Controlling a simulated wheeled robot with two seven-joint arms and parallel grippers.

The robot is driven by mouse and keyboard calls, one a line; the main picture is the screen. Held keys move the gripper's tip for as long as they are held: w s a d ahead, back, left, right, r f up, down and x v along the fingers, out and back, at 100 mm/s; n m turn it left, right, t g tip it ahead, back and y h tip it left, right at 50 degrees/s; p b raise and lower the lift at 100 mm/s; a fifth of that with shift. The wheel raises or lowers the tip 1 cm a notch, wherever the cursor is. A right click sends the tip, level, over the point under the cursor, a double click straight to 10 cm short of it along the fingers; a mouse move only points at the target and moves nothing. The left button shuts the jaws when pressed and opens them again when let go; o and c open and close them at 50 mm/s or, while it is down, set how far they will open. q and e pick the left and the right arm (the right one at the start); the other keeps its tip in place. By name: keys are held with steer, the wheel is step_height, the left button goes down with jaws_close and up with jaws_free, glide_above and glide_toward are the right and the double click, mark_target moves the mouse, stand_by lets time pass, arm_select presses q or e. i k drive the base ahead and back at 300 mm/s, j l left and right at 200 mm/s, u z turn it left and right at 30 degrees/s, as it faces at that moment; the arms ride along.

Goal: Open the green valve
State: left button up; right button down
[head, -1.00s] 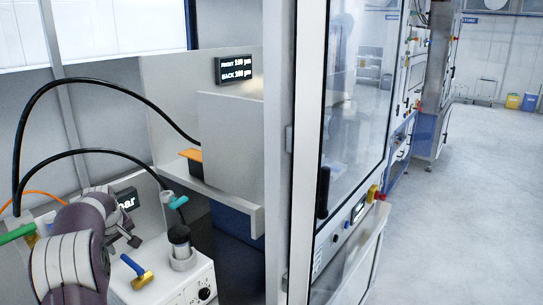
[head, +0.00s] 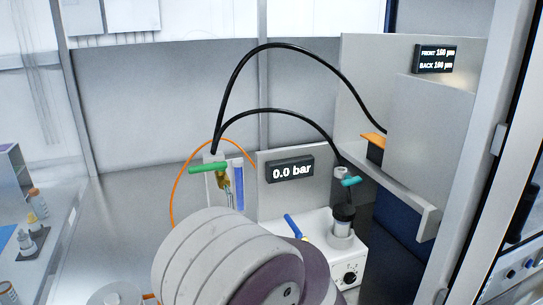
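The green valve handle (head: 208,168) is a bar lying nearly level on a brass body (head: 223,180), left of the middle in the head view. It stands at a pale panel beside a blue-filled clear tube (head: 238,185). A large grey and purple link of my arm fills the bottom centre, below and in front of the valve. Neither gripper's fingers show in this view. Nothing visible touches the green handle.
A display (head: 292,171) reads 0.0 bar. A white box (head: 335,255) carries a dark-capped vessel (head: 342,220), with a teal handle (head: 350,181) above and a blue handle (head: 292,226) beside it. Black hoses (head: 275,111) arch overhead. Bottles (head: 27,243) stand far left.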

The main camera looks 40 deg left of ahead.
mark_target(221, 167)
steer(key=u, duration=1.85)
steer(key=j+z, duration=0.15)
steer(key=j, duration=0.35)
